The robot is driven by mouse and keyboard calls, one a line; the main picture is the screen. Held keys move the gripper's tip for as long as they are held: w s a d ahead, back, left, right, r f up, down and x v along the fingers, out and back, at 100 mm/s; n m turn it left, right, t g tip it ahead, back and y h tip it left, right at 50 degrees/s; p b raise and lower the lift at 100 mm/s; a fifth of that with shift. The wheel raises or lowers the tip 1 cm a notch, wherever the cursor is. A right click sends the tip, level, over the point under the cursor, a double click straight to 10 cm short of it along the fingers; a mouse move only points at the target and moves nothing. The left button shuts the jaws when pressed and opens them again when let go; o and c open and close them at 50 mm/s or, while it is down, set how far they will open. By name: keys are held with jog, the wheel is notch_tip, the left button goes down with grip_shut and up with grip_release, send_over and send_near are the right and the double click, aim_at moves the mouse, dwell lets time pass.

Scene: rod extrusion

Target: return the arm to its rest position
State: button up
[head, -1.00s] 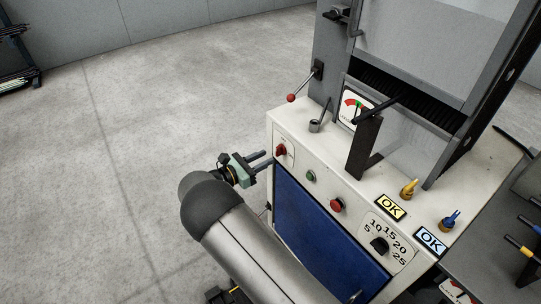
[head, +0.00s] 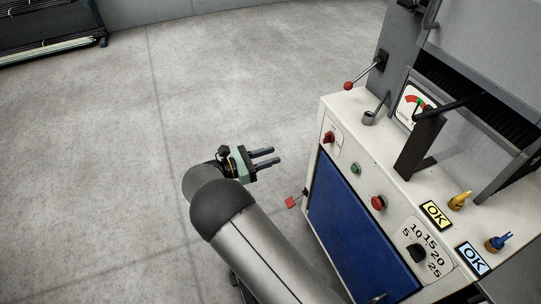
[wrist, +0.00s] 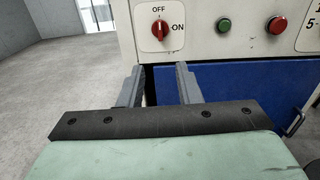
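My gripper (head: 270,157) is left of the white and blue machine in the head view, clear of its side. Its two fingers point right toward the machine, stand apart and hold nothing. In the wrist view the open fingers (wrist: 158,85) point at the machine front, with the red OFF/ON knob (wrist: 160,29) above them and the blue panel (wrist: 235,85) behind and to the right. My arm runs from the bottom of the head view up to the gripper.
The machine (head: 340,113) carries green (head: 355,168) and red (head: 378,202) buttons, a red-knobbed lever (head: 348,86) and a gauge (head: 412,104). A small red handle (head: 291,202) sticks out at its lower left. A rack (head: 50,30) stands far left. The floor (head: 120,150) is clear.

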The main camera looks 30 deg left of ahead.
jog(key=w+d+r+m+g+p, duration=0.15)
jog(key=d+r+m+g, duration=0.3)
jog(key=d, duration=0.45)
jog(key=w+d+r+m+g+p, duration=0.1)
jog(key=d+r+m+g+p, duration=0.25)
jog(key=d, duration=0.55)
jog(key=w+d+r+m+g, duration=0.1)
jog(key=d+r+m+g, duration=0.25)
jog(key=d+r, duration=0.5)
jog(key=s+d+r+m+g+y+p, duration=0.4)
jog(key=s+d+m, duration=0.4)
jog(key=d, duration=0.6)
jog(key=s+d+r+m+y, duration=0.1)
jog(key=s+m+y, duration=0.1)
jog(key=s+m, duration=0.1)
jog(key=s+d+r+m+t+y+p, duration=0.1)
jog(key=s+d+m+y, duration=0.1)
jog(key=s, duration=0.4)
jog(key=s+d+r+m+y+p, duration=0.1)
jog(key=s+d+m+y, duration=0.1)
jog(key=s+m, duration=0.2)
jog(key=shift+s+r+y, duration=0.15)
jog(key=shift+s+y, duration=0.1)
jog(key=shift+y, duration=0.15)
